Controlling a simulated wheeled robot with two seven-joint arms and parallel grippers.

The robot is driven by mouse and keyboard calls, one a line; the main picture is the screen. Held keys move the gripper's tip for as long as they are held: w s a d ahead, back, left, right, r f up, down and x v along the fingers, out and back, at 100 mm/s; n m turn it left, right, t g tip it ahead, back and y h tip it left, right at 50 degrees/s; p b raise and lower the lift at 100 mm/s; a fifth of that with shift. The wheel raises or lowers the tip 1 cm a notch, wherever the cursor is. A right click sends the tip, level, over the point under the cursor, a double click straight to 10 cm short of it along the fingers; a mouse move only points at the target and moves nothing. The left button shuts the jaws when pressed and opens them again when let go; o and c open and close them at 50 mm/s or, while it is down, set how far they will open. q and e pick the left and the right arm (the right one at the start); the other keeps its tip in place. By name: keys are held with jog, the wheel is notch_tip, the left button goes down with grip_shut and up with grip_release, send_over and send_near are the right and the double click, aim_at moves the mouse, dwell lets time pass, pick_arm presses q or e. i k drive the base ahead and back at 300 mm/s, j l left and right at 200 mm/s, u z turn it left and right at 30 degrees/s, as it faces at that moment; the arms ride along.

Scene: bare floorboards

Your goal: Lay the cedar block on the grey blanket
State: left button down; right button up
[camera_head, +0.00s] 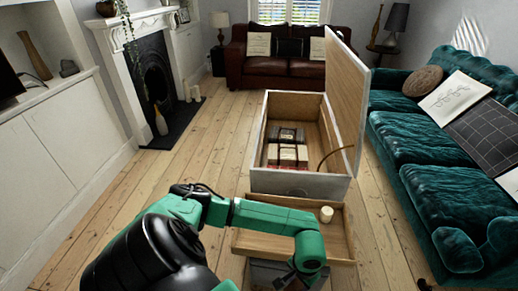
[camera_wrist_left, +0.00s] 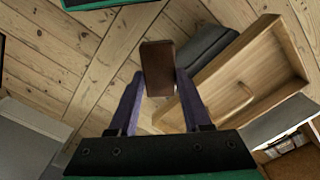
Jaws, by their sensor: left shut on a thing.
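The cedar block (camera_wrist_left: 158,67) is a dark reddish-brown block. My left gripper (camera_wrist_left: 160,85) is shut on it, with one finger on each side, and holds it by the lower part in the wrist view. The grey blanket (camera_wrist_left: 207,48) looks like a dark grey folded slab on the floor beside the open drawer, just right of the block and partly hidden by it. In the head view the left gripper (camera_head: 300,278) is at the bottom edge, in front of a grey surface (camera_head: 264,273) that may be the blanket; the block cannot be made out there. My right gripper is not in view.
A pulled-out wooden drawer (camera_head: 270,243) holds a cream cylinder (camera_head: 326,214). Behind it stands an open chest (camera_head: 285,181) with books inside and its lid raised. A green sofa (camera_head: 420,150) is at right, a fireplace at left. Floorboards between are clear.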

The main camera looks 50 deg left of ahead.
aim_at(274, 132)
jog(key=u, duration=3.15)
jog(key=i+j+z, duration=0.2)
jog(key=i, duration=0.5)
jog(key=i+j+z, duration=0.25)
jog(key=i+j, duration=0.2)
jog(key=i, duration=0.2)
jog(key=i+j+z, duration=0.2)
jog(key=i+j, duration=0.3)
jog(key=i+l+z, duration=0.35)
jog(key=i, duration=0.65)
jog(key=i+l+z, duration=0.15)
jog(key=i+z, duration=0.15)
jog(key=i, duration=0.7)
jog(key=i+j+z, duration=0.15)
jog(key=i+z, duration=0.2)
jog(key=i, duration=0.65)
jog(key=i+j+z, duration=0.1)
jog(key=i, duration=0.4)
jog(key=i+j+z, duration=0.1)
jog(key=i, duration=0.4)
jog(key=i+j+z, duration=0.15)
jog(key=i, duration=0.35)
jog(key=i+j+z, duration=0.1)
jog(key=i, duration=0.4)
jog(key=i+j+z, duration=0.1)
jog(key=i+j, duration=0.25)
jog(key=i, duration=0.15)
jog(key=i+j+z, duration=0.1)
jog(key=z, duration=3.15)
